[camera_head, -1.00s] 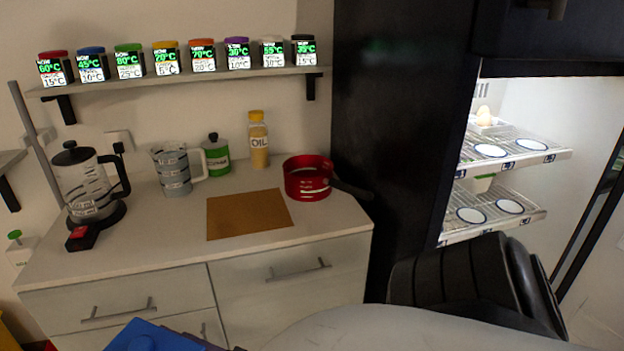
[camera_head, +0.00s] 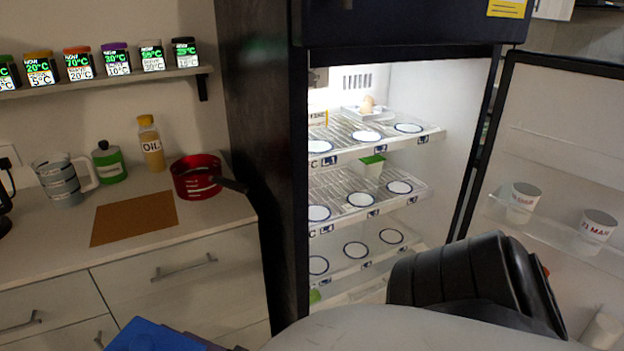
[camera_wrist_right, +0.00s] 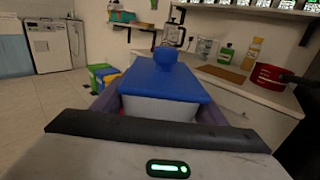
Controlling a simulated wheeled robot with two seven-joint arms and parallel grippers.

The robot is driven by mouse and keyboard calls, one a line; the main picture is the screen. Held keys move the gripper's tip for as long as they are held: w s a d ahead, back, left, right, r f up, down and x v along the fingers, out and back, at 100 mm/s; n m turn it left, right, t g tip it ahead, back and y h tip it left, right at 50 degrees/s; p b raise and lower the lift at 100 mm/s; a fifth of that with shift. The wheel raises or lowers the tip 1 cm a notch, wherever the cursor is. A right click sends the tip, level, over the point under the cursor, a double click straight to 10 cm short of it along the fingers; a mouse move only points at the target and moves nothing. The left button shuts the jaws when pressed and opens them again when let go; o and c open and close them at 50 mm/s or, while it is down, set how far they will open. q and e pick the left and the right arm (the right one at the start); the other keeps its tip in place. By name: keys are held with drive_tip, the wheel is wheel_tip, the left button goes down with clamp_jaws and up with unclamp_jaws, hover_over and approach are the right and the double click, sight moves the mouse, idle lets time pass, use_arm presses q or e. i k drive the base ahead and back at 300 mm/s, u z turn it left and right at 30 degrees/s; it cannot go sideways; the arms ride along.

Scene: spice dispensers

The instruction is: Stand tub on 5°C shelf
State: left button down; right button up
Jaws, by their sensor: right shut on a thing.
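The tub (camera_wrist_right: 160,100) is white with a blue knobbed lid (camera_wrist_right: 163,78), held level in my right gripper (camera_wrist_right: 158,106), whose fingers close on its two sides. In the head view only its blue lid (camera_head: 152,338) shows at the bottom edge. The open fridge (camera_head: 385,85) stands ahead, with an upper shelf (camera_head: 392,146), a middle shelf (camera_head: 385,203) and a lower shelf (camera_head: 370,262). Each carries blue-ringed white spots. The shelf labels end in "C", with the temperature figures cut off by the fridge's left wall. My left gripper is out of view.
The upper shelf holds a white tray with an egg-like item (camera_head: 367,106); a green-topped tub (camera_head: 371,166) stands on the middle shelf. The fridge door (camera_head: 560,130) is open to the right with white cups (camera_head: 597,226). A counter (camera_head: 60,225) with a red pan (camera_head: 195,178) lies left.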

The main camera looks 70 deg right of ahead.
sight(330, 203)
drive_tip(key=z, duration=1.55)
drive_tip(key=i, duration=1)
